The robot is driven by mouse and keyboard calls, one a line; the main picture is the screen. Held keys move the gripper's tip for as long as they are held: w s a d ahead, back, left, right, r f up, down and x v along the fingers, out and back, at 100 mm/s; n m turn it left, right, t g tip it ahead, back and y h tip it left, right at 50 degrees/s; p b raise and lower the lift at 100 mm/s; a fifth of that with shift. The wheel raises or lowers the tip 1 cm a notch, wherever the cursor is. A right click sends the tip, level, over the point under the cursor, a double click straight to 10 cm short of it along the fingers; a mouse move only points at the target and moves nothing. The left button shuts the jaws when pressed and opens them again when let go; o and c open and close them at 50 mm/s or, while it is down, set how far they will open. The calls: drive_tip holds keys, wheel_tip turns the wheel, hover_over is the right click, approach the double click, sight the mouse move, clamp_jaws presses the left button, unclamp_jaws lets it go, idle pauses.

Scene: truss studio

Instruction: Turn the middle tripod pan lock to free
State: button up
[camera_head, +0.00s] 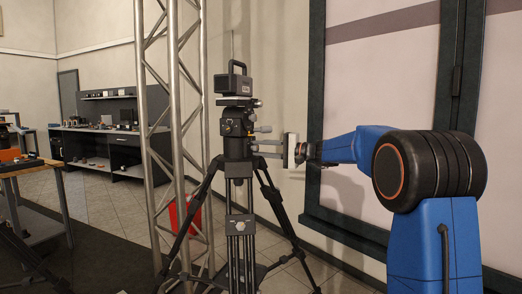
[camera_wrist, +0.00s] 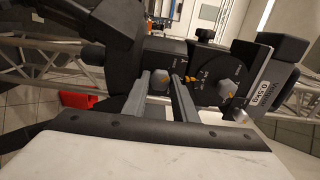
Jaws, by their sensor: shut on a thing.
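A black tripod (camera_head: 239,215) stands upright in the middle of the head view, with a fluid head (camera_head: 236,128) on top. My gripper (camera_head: 255,148) reaches in from the right, level with the lower part of that head. In the wrist view its two grey fingers stand on either side of a small grey knob (camera_wrist: 160,81), the pan lock by its place, and are shut on it. My gripper also shows in the wrist view (camera_wrist: 160,86). A yellow mark sits beside the knob. Its exact turn is hard to read.
A second grey knob (camera_wrist: 229,90) with a printed dial is just right of my fingers. A boxy black device (camera_head: 233,83) sits on the head. A metal truss (camera_head: 176,130) rises close behind on the left. A red bucket (camera_head: 184,214) stands on the floor behind.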

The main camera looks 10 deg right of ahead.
drive_tip(key=shift+f, duration=0.15)
drive_tip(key=o, duration=1)
drive_tip(key=shift+o, duration=0.2)
drive_tip(key=shift+m, duration=0.3)
